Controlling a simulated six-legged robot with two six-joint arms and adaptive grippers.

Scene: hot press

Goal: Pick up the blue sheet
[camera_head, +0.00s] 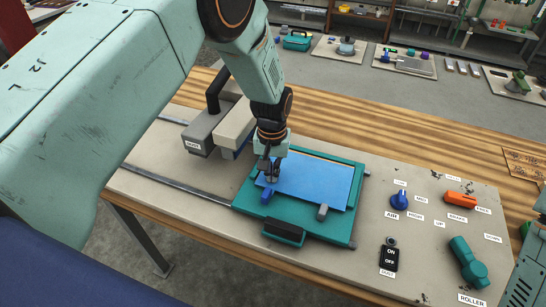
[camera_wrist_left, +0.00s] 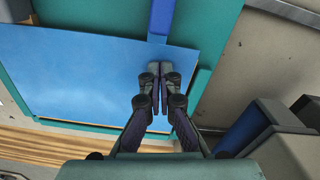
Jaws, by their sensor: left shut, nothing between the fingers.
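The blue sheet (camera_head: 316,181) lies flat on the teal tray (camera_head: 244,196) of the press. It also fills much of the left wrist view (camera_wrist_left: 90,75). My left gripper (camera_head: 270,177) points down over the sheet's left part in the head view. In the left wrist view its fingertips (camera_wrist_left: 160,72) are together over the sheet near one edge, with nothing between them. I cannot tell whether the tips touch the sheet. A small blue clip (camera_head: 266,196) sits at the sheet's edge beside the fingers. My right gripper is not in view.
A grey press block (camera_head: 205,132) with a dark handle stands left of the tray. A grey clip (camera_head: 322,212) sits at the sheet's front edge. To the right are a blue knob (camera_head: 400,200), an orange switch (camera_head: 460,200), an on/off box (camera_head: 389,257) and a teal lever (camera_head: 467,262).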

